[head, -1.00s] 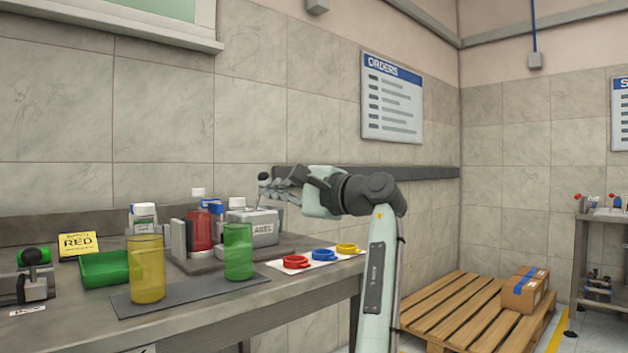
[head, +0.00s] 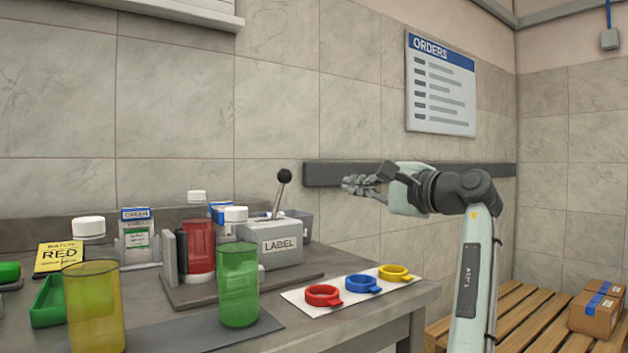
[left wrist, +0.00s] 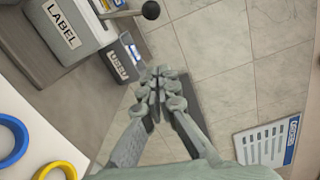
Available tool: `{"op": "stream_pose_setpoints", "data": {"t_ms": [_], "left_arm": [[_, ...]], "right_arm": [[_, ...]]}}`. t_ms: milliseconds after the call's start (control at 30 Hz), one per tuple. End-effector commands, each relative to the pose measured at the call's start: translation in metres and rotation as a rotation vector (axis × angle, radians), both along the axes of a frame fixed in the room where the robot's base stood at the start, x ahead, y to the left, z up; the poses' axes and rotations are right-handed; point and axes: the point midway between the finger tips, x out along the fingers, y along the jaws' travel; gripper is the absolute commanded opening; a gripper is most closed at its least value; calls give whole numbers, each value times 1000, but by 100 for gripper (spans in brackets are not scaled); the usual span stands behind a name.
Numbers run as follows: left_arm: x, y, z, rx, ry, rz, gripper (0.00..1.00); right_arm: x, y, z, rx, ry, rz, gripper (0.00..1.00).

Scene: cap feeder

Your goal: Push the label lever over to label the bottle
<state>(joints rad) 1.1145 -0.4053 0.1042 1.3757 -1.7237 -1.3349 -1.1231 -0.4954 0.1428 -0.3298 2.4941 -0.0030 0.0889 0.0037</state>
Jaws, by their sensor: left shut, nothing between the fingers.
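The label lever (head: 279,195) is a thin rod with a black ball knob on the grey LABEL box (head: 272,246); it leans slightly right in the head view. The lever also shows at the top of the left wrist view (left wrist: 130,13). A red bottle (head: 200,250) stands in a holder left of the box, partly hidden by the green cup; I cannot tell whether it bears a label. My left gripper (head: 350,184) is shut and empty, right of the knob and apart from it. Its fingers meet mid-picture in the left wrist view (left wrist: 158,88). My right gripper is not in view.
A green cup (head: 238,285) and a yellow cup (head: 94,310) stand in front. Red (head: 323,295), blue (head: 362,284) and yellow (head: 395,272) rings lie on a white sheet. A grey bin (left wrist: 122,62) sits beside the box. The ORDERS board (head: 440,85) hangs behind.

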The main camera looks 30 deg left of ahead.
Motion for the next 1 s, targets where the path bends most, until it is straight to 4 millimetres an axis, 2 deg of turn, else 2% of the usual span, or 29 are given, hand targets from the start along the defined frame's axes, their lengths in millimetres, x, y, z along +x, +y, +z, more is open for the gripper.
{"op": "stream_pose_setpoints", "data": {"t_ms": [333, 467, 567, 933, 1000], "left_arm": [[0, 1, 0, 0, 0, 0, 0], [3, 9, 0, -2, 1, 1, 0], [8, 23, 0, -3, 0, 2, 0], [33, 97, 1, 0, 0, 3, 0], [23, 102, 2, -3, -4, 0, 0]], "right_arm": [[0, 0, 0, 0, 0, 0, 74], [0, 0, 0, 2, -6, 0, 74], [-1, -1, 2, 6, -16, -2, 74], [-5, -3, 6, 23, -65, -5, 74], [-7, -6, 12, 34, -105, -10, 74]]}}
